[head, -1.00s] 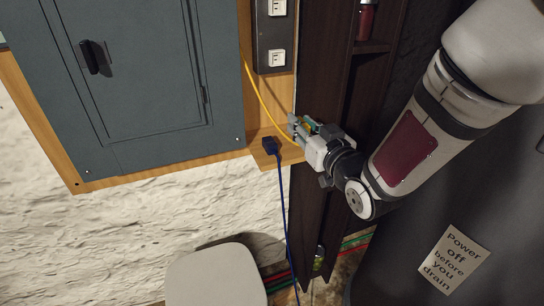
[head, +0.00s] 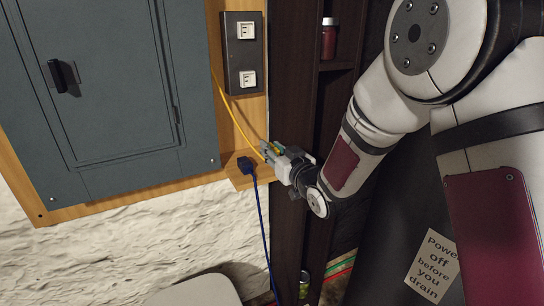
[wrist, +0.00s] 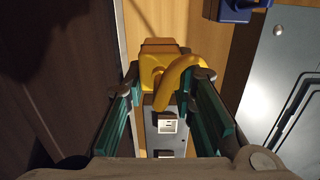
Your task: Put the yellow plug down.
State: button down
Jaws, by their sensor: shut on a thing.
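My gripper (head: 269,153) is at the right end of the small wooden ledge, beside the blue plug. In the wrist view my gripper (wrist: 163,82) is shut on the yellow plug (wrist: 155,72), with a green-lined finger on each side. The plug's yellow cord (wrist: 178,80) curves across its front. In the head view the plug is mostly hidden by the fingers, and its yellow cord (head: 236,118) runs up to the left. I cannot tell whether the plug touches the ledge.
The blue plug (head: 246,166) stands on the wooden ledge (head: 234,174), its cord hanging down. A two-socket outlet strip (head: 243,60) is above. A grey cabinet (head: 120,110) is left, and a dark shelf unit (head: 294,90) with a red jar (head: 329,38) is right.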

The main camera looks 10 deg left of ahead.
aim_at(273, 145)
jog(key=w, duration=0.3)
jog(key=shift+w+a+f, duration=0.2)
jog(key=shift+w+a, duration=0.05)
jog(key=shift+w, duration=0.1)
jog(key=shift+w+f, duration=0.1)
jog(key=shift+f, duration=1.65)
jog(key=shift+f+b, duration=0.3)
jog(key=shift+b, duration=0.15)
jog(key=c, duration=1.3)
grip_release()
jog(key=shift+c, duration=0.2)
